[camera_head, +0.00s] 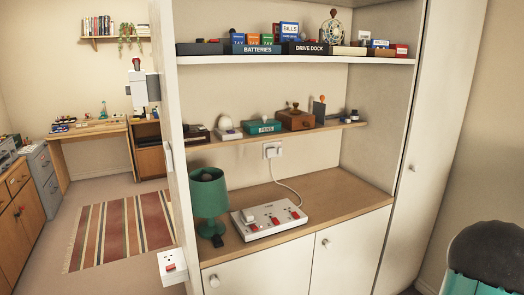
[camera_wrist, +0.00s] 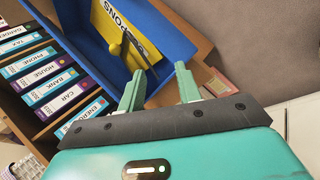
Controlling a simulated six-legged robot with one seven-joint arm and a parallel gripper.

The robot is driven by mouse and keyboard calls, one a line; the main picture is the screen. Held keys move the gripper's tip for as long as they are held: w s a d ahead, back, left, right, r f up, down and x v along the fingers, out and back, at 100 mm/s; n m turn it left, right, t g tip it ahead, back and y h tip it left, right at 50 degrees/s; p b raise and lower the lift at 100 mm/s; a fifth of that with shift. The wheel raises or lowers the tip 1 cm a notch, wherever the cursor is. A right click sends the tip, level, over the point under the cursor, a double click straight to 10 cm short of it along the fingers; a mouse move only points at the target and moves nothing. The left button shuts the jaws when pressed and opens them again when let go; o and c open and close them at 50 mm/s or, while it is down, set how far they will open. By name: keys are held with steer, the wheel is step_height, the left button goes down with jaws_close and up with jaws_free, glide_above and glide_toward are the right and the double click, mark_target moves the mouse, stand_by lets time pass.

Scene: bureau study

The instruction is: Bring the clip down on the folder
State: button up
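In the wrist view a yellow folder (camera_wrist: 118,43) lies in a blue open tray or box (camera_wrist: 172,36), its label only partly readable. A dark narrow bar (camera_wrist: 141,48), which may be the clip, lies along the folder's right part; I cannot tell whether it is raised or down. My gripper (camera_wrist: 160,86) is open, its two pale green fingers spread near the tray's near end, with nothing seen between them. Whether the fingers touch the tray is unclear. The head view shows no folder or clip that I can make out.
Several labelled binders (camera_wrist: 45,82) stand in a wooden rack left of the tray. A small pinkish box (camera_wrist: 218,84) is to the right. In the head view, shelves hold a green lamp (camera_head: 209,192) and a socket strip (camera_head: 268,218); a striped rug (camera_head: 122,229) lies on open floor.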

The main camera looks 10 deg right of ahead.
steer(key=w+a+r+n+t+y, duration=0.1)
steer(key=w+a+r+t, duration=0.1)
steer(key=w+a+r, duration=0.5)
steer(key=w+a+r+n+t, duration=0.1)
steer(key=w+a+r+t, duration=0.15)
steer(key=w+a, duration=0.85)
steer(key=w+a+r+t+y, duration=0.15)
steer(key=w+a+r, duration=0.4)
steer(key=a, duration=0.65)
steer(key=s+a+r+n+t+y, duration=0.1)
steer(key=s+a, duration=0.1)
steer(key=a, duration=0.7)
steer(key=s+a+r+n+t+y, duration=0.1)
steer(key=s+a+r+n, duration=0.1)
steer(key=a, duration=0.8)
steer(key=s+a+r+n+t+y, duration=0.1)
steer(key=s+a+n, duration=0.1)
steer(key=a, duration=0.8)
steer(key=shift+s+a+r+t, duration=0.15)
steer(key=shift+s+r+t, duration=0.05)
steer(key=shift+r+t, duration=0.2)
steer(key=shift+y, duration=0.25)
